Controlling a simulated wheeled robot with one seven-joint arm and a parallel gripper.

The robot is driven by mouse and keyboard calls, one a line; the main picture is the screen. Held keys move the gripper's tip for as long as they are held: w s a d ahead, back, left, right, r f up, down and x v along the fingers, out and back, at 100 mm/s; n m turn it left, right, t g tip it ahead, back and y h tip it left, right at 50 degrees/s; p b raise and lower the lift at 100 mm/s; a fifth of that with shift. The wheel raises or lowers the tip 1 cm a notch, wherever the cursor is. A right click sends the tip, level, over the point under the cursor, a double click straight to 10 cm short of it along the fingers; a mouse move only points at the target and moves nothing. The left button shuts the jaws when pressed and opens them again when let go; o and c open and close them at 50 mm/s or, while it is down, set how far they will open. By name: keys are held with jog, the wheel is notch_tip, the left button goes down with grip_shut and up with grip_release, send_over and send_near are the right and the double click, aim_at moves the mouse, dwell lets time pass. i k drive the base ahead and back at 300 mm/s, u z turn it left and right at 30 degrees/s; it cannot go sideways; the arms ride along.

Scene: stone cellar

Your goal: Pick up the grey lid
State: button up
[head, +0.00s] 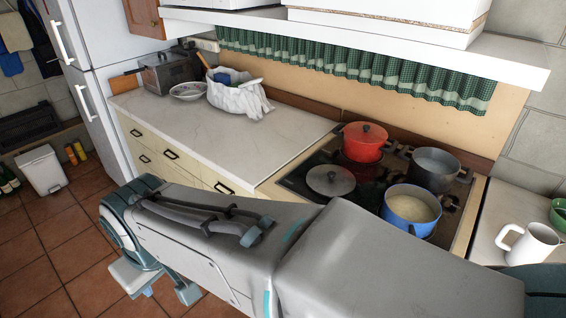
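The grey lid (330,181) is round and dark grey with a small knob on top. It lies at the front left of the stove (297,186), in front of the red pot. The upper edge of my arm passes just below it in the head view. My arm crosses the lower part of the picture, and its far end is bent down at the lower left. Nothing touches the lid from above.
A red lidded pot (364,144), a grey pot (434,170) and a blue pot (410,207) with pale contents stand close around the lid. The counter (215,135) left of the stove has clear room. A shelf (380,50) overhangs behind.

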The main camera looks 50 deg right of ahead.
aim_at(330, 182)
jog(key=i, duration=1.4)
jog(key=z, duration=3.2)
jog(key=i, duration=0.5)
jog(key=u, duration=0.1)
